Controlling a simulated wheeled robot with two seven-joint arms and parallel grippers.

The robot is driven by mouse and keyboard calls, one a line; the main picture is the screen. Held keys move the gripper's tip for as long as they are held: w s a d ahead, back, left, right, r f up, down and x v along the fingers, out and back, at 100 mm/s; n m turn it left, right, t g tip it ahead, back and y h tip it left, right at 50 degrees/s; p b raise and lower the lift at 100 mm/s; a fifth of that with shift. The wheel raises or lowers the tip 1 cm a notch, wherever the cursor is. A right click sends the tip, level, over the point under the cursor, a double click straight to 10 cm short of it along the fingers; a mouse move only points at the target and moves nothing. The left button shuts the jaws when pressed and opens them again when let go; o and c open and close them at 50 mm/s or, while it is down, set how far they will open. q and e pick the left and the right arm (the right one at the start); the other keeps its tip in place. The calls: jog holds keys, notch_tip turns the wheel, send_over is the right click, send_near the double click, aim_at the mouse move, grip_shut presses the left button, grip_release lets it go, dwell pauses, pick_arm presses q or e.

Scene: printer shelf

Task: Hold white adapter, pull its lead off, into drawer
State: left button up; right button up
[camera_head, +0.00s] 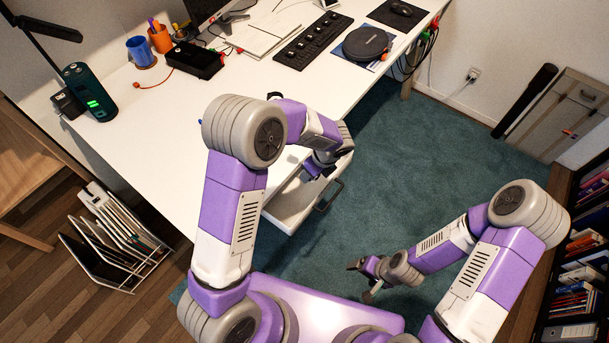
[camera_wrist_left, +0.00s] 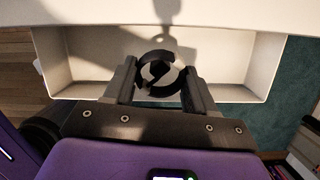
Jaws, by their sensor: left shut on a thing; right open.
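The open white drawer (camera_head: 283,212) sticks out from under the desk's right side, and its empty-looking inside fills the upper left wrist view (camera_wrist_left: 85,75). My left gripper (camera_head: 314,172) is over the drawer. In the left wrist view its fingers (camera_wrist_left: 159,78) are shut on a black ring-shaped thing (camera_wrist_left: 170,92), perhaps a coiled lead; I cannot tell for sure. The thing appears above the drawer, with a shadow behind it. My right gripper (camera_head: 361,281) is open and empty, low over the carpet. I cannot make out a white adapter in either view.
The white desk (camera_head: 150,125) holds a black box (camera_head: 195,60), a blue mug (camera_head: 141,50), an orange cup (camera_head: 160,40), a keyboard (camera_head: 308,40) and a round black case (camera_head: 366,43). Its front left surface is clear. A file rack (camera_head: 115,240) stands left; shelves stand right.

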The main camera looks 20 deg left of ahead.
pick_arm(q)
jog(key=b+x, duration=0.2)
jog(key=x, duration=0.3)
jog(key=shift+s+d+f, duration=0.1)
jog(key=shift+a+h, duration=0.3)
jog(key=shift+w+a+g+h, duration=0.3)
jog(key=shift+a+g+h, duration=0.1)
jog(key=shift+h, duration=0.3)
jog(key=shift+w+a+h, duration=0.1)
jog(key=shift+a+h, duration=0.1)
jog(key=shift+h, duration=0.4)
jog(key=shift+d+f+b, duration=0.1)
jog(key=shift+b, duration=0.45)
jog(key=shift+f, duration=0.2)
jog(key=o, duration=1.2)
jog(key=shift+r, duration=0.1)
jog(key=shift+c, duration=0.2)
